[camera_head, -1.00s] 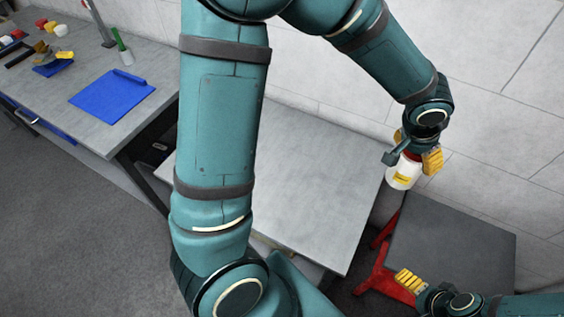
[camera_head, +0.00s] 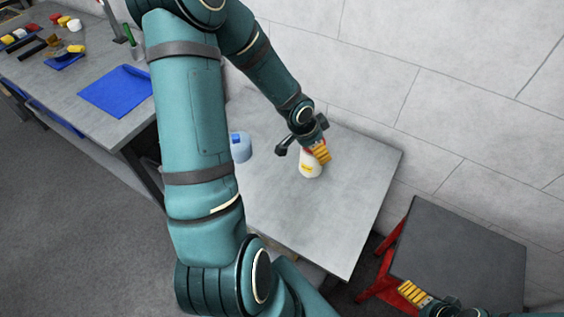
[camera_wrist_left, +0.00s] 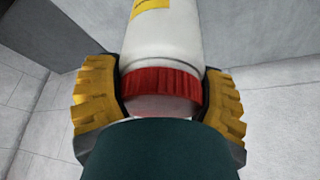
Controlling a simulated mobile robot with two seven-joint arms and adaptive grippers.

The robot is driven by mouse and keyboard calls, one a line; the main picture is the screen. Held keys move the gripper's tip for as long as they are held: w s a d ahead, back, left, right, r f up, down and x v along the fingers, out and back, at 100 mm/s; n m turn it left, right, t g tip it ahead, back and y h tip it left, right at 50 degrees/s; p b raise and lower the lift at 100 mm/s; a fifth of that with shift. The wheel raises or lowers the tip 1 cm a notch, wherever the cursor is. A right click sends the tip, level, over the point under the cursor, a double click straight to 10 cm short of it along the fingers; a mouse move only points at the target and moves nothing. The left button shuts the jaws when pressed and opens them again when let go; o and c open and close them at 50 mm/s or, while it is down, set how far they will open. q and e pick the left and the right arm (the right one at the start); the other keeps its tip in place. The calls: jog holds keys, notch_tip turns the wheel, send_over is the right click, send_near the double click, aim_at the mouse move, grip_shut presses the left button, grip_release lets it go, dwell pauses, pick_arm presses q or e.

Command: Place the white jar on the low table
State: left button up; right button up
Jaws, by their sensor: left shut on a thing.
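The white jar (camera_head: 310,166) has a yellow label and a red lid, and is held over the light grey table (camera_head: 350,215) in the middle of the head view. I cannot tell whether its base touches the tabletop. My left gripper (camera_head: 317,152) is shut on the jar near the lid. In the left wrist view the jar (camera_wrist_left: 165,45) sits between the yellow fingers, with the red lid nearest my palm. My right gripper (camera_head: 413,293) is at the lower right by the dark table; its finger gap is not clear.
A light blue container (camera_head: 240,147) stands on the grey table, left of the jar and partly behind my arm. A dark-topped table (camera_head: 465,250) with a red frame stands at the right. A workbench (camera_head: 95,122) with a blue mat and several small items is at the left.

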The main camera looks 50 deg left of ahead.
aim_at(309, 168)
pick_arm(q)
jog(key=shift+s+a+f, duration=0.25)
jog(key=shift+a+f, duration=0.05)
notch_tip(309, 168, down, 5)
jog(key=b, duration=0.3)
jog(key=shift+f, duration=0.2)
jog(key=shift+a+f+b, duration=0.1)
jog(key=shift+f+b, duration=1.05)
jog(key=shift+f, duration=1.1)
jog(key=shift+f, duration=0.1)
jog(key=o, duration=1.2)
jog(key=shift+o, duration=0.2)
